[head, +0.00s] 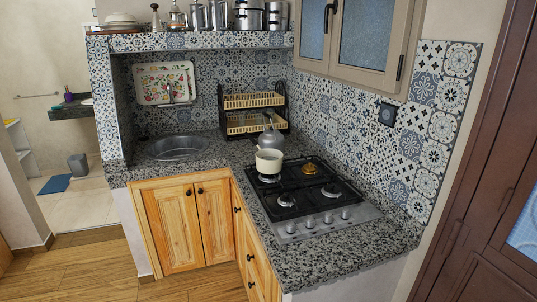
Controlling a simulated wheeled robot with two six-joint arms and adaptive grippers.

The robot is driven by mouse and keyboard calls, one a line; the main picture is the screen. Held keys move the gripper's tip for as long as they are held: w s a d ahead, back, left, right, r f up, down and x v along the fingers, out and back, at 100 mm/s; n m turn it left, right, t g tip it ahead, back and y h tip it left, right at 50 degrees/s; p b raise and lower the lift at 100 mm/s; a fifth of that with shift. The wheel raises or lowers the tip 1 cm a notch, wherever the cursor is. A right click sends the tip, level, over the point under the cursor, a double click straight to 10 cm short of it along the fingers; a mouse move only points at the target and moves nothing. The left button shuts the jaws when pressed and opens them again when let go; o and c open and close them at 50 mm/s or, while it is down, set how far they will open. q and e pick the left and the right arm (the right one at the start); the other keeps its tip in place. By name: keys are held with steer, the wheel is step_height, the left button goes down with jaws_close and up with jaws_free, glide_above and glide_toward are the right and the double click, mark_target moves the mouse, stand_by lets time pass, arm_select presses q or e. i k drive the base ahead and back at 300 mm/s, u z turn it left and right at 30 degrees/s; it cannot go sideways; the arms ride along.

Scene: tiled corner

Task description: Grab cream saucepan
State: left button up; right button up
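The cream saucepan (269,161) stands upright on the back left burner of the black gas stove (318,187). Its handle is hard to make out from here. A grey metal kettle (271,138) stands close behind it and is partly hidden by it. Neither of my grippers shows in the head view.
The stove is set in a speckled granite counter (387,239), with the counter's front corner clear. A sink (180,147) lies to the left and a two-tier rack (253,112) stands behind the kettle. Wooden floor (90,270) is open at left.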

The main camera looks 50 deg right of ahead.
mark_target(260, 151)
steer(key=z, duration=0.45)
steer(key=i, duration=1.4)
steer(key=z, duration=1.7)
steer(key=i, duration=0.85)
steer(key=z, duration=1)
